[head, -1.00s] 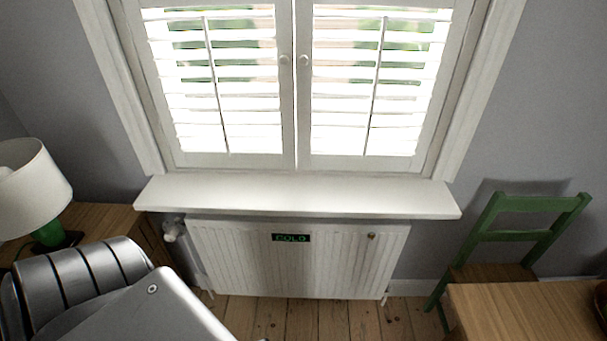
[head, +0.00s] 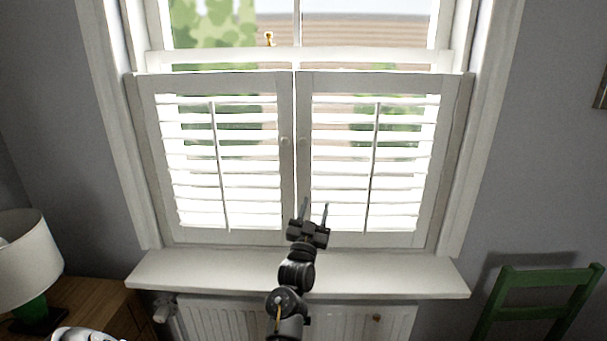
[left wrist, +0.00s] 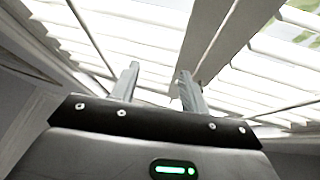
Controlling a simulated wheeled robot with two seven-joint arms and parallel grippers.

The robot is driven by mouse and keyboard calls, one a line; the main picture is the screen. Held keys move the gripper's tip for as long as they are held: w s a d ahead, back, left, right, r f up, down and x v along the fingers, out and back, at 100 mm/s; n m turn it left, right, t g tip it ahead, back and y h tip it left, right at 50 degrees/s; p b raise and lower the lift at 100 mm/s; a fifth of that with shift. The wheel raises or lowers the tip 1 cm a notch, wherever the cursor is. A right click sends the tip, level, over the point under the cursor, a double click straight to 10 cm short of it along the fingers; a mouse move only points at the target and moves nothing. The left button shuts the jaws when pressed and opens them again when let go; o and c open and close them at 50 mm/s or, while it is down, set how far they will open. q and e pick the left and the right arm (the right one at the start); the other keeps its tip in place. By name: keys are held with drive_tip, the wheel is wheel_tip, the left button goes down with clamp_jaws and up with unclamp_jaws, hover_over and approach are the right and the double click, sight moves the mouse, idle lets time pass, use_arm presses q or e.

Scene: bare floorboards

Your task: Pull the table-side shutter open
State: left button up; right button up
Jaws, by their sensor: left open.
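Two white louvred shutters stand shut side by side in the window. The right shutter (head: 375,160), on the side where the table showed earlier, has a small pale knob (head: 305,141) by the centre line. The left shutter (head: 215,160) has a matching knob (head: 284,141). My left gripper (head: 314,211) is open and empty, its fingers pointing up in front of the lower middle of the shutters, below the knobs. In the left wrist view its fingers (left wrist: 158,74) stand apart with louvres and the shutter stiles beyond. My right gripper is not in view.
A white sill (head: 210,273) juts out below the shutters, with a radiator (head: 225,320) under it. A lamp (head: 30,260) stands on a wooden cabinet (head: 95,295) at the left. A green chair (head: 540,290) is at the lower right.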

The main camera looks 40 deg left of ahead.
sight(303, 145)
use_arm(q)
drive_tip(key=w+a+r+n+y+p, duration=0.1)
drive_tip(key=a+r+y, duration=0.1)
drive_tip(key=r, duration=0.3)
drive_tip(key=w+a+r+n+y+p, duration=0.1)
drive_tip(key=a+r+n+y, duration=0.1)
drive_tip(key=r, duration=0.2)
drive_tip(key=w+a+r+n+y+p, duration=0.1)
drive_tip(key=a+r+n+y+p, duration=0.1)
drive_tip(key=r, duration=0.3)
drive_tip(key=shift+w+a+r+y, duration=0.15)
drive_tip(key=shift+a+r+y, duration=0.15)
drive_tip(key=shift+a+y, duration=0.3)
drive_tip(key=shift+p+x, duration=0.4)
drive_tip(key=shift+x, duration=0.35)
drive_tip(key=shift+w+f, duration=0.1)
clamp_jaws()
